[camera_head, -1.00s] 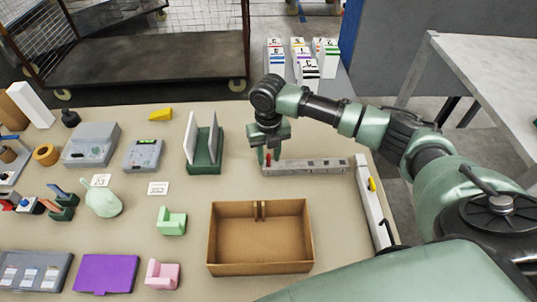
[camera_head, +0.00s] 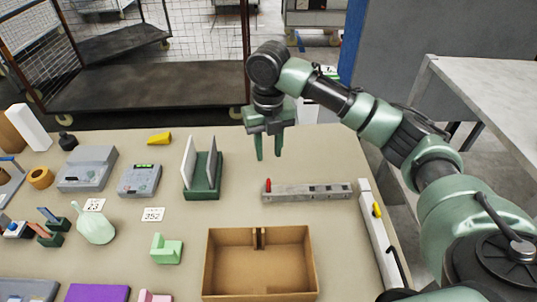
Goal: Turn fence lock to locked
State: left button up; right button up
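A long grey metal fence bar (camera_head: 318,192) lies on the table right of centre, with dark square marks along its front. A small red lever (camera_head: 267,185) stands roughly upright at the bar's left end; I take it for the fence lock. Its exact setting is too small to read. My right gripper (camera_head: 269,156) hangs fingers down above and slightly behind the red lever, apart from it. Its two fingers are spread with nothing between them. My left gripper is not in view.
An open cardboard box (camera_head: 260,285) sits in front of the bar. A white rail with a yellow part (camera_head: 376,228) runs along the right table edge. Bare table lies between stand and bar.

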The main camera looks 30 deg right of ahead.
aim_at(377, 213)
jog(key=k, duration=2)
